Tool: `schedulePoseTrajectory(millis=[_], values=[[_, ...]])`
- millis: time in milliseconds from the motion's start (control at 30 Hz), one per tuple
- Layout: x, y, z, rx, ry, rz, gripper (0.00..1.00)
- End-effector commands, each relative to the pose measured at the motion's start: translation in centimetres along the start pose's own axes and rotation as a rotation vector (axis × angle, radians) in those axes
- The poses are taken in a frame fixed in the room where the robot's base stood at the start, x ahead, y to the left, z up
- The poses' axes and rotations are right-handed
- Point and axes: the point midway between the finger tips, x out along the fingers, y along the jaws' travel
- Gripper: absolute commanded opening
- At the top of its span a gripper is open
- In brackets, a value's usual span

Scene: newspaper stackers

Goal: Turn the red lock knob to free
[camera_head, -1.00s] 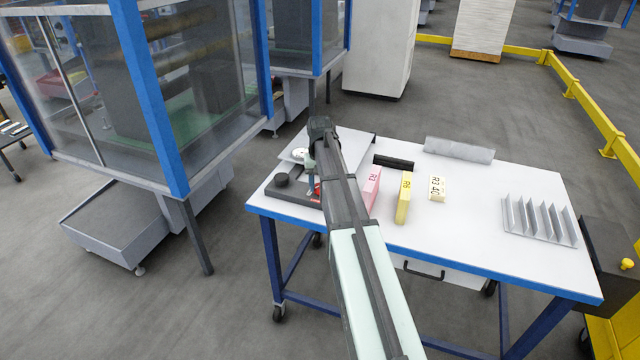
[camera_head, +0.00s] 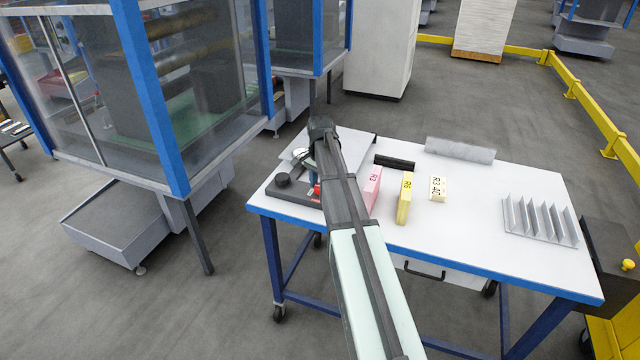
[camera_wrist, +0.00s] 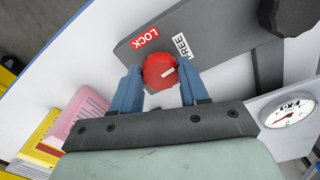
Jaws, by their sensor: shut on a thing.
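The red lock knob (camera_wrist: 158,70) sits on a dark grey plate (camera_wrist: 215,30) in the wrist view. My gripper (camera_wrist: 160,84) has its blue fingers on either side of the knob and is shut on it. The knob's white mark lies right of its middle and points right and slightly up, on the FREE side. The red LOCK label (camera_wrist: 145,37) is above and left of the knob; the white FREE label (camera_wrist: 182,46) is above and right. In the head view, a little of the red (camera_head: 317,189) shows beside my arm, which hides most of the gripper.
A black knob (camera_wrist: 290,14) stands on the same plate, and a round gauge (camera_wrist: 288,115) is at right. Pink (camera_head: 372,187) and yellow (camera_head: 404,198) blocks stand close right of my arm. A finned rack (camera_head: 540,221) stands farther right on the white table (camera_head: 470,235).

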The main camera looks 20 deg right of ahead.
Motion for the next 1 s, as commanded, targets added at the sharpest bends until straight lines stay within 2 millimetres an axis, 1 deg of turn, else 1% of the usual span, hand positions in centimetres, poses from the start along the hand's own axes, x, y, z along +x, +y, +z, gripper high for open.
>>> schedulePoseTrajectory(millis=[300, 833, 867, 1000], values=[[-0.04, -0.05, -0.03, 0.107, 0.001, 0.000, 0.14], [-0.04, -0.06, -0.03, 0.127, 0.001, -0.001, 0.14], [-0.04, -0.06, -0.03, 0.127, 0.001, -0.001, 0.47], [-0.02, -0.05, -0.02, 0.126, 0.001, -0.001, 0.60]])
